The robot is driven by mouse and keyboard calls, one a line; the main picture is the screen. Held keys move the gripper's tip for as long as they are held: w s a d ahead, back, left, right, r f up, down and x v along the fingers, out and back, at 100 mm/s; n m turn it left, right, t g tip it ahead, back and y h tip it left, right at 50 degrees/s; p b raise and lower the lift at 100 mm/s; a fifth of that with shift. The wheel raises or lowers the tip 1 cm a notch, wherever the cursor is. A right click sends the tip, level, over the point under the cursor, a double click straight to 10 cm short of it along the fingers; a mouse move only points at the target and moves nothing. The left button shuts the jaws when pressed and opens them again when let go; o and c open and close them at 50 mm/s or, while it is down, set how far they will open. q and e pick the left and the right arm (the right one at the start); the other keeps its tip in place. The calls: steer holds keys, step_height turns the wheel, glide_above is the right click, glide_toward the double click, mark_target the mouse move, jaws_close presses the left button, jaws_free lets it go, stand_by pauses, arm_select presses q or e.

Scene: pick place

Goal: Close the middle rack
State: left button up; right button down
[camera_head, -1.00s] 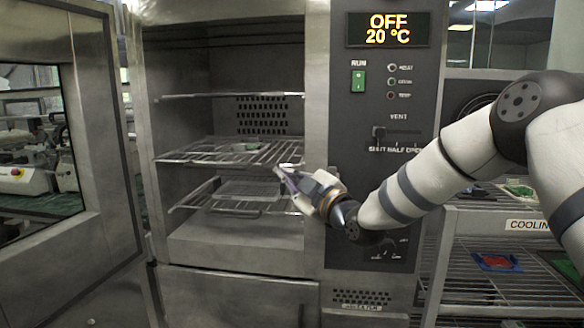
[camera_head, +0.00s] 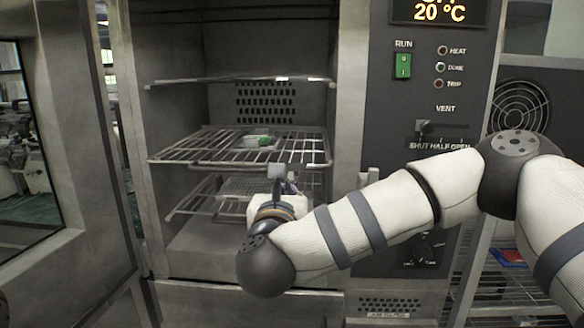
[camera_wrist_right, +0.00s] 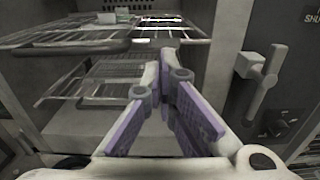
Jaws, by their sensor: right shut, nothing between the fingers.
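The middle rack (camera_head: 192,160) is a wire shelf in the open oven, with a small green and white item (camera_head: 258,140) on it. How far its front edge sticks out is hard to tell. My right gripper (camera_head: 283,173) is shut and empty, just below and before the right half of that edge, pointing into the oven. In the wrist view, the purple-padded fingers (camera_wrist_right: 167,50) meet at their tips close to the rack's front edge (camera_wrist_right: 60,48). Whether they touch it I cannot tell. My left gripper is out of view.
An upper rack (camera_head: 230,79) is above and a lower rack (camera_head: 205,208) below, partly hidden by my arm. The oven door (camera_head: 85,150) stands open at left. The control panel (camera_head: 425,120) with its vent lever is at right. A cooling rack (camera_head: 505,285) stands beyond it.

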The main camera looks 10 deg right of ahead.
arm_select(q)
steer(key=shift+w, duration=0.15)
arm_select(e)
steer(key=x, duration=1)
steer(key=shift+w, duration=0.4)
